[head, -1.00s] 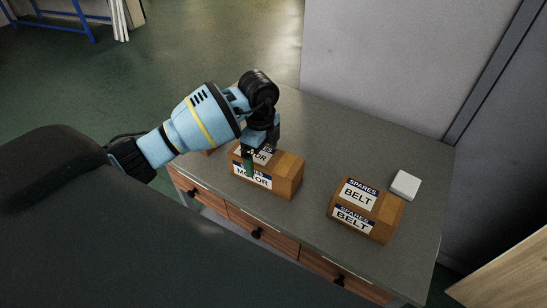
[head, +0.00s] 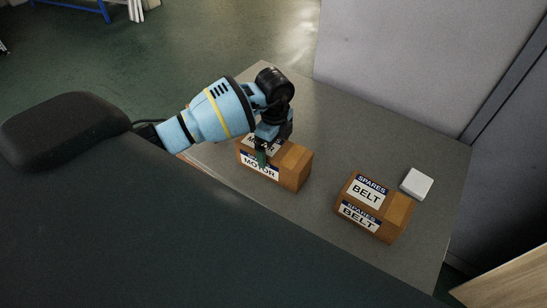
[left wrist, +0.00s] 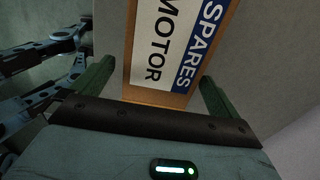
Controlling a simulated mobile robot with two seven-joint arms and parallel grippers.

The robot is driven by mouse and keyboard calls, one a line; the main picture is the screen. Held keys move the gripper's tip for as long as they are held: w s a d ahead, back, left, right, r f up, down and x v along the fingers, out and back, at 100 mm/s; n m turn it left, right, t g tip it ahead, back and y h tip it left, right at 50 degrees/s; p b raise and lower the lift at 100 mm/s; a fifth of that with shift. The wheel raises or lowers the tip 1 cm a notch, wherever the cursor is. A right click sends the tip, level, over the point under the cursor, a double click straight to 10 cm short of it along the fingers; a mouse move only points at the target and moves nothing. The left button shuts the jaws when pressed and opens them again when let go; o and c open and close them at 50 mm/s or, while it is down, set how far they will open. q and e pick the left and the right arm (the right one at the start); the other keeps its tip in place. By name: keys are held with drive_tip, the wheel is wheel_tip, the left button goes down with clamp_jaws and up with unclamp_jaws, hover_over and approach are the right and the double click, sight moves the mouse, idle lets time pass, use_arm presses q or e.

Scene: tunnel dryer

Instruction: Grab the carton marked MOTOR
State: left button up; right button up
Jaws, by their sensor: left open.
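The MOTOR carton (head: 295,166) is a brown box with white and blue labels on its top and front, standing on the grey tabletop. My left gripper (head: 265,152) is at the carton's label side in the head view and covers part of its top label. In the left wrist view the carton (left wrist: 178,45) shows its SPARES MOTOR label between the two green fingers of the gripper (left wrist: 155,85). The fingers are open, with a gap visible on each side of the carton. My right gripper is not in view.
A second carton marked BELT (head: 399,212) stands to the right on the same table (head: 330,140). A small white block (head: 416,184) lies behind it. A grey wall panel (head: 400,60) rises behind the table. Bare tabletop lies between the cartons.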

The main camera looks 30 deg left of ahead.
use_arm(q)
drive_tip(key=shift+w+a+f, duration=0.1)
drive_tip(key=shift+a+f, duration=0.05)
drive_tip(key=shift+f, duration=1.8)
drive_tip(key=shift+c, duration=0.4)
drive_tip(key=c, duration=1.7)
drive_tip(key=shift+w+r, duration=0.1)
drive_tip(key=shift+r, duration=0.05)
drive_tip(key=shift+c, duration=1)
drive_tip(key=shift+r, duration=0.45)
wheel_tip(320, 180, up, 3)
drive_tip(key=shift+f, duration=0.1)
drive_tip(key=s+d+r, duration=0.1)
drive_tip(key=s+d, duration=0.9)
drive_tip(key=s, duration=0.2)
drive_tip(key=shift+s+r, duration=0.15)
drive_tip(key=shift+s, duration=0.15)
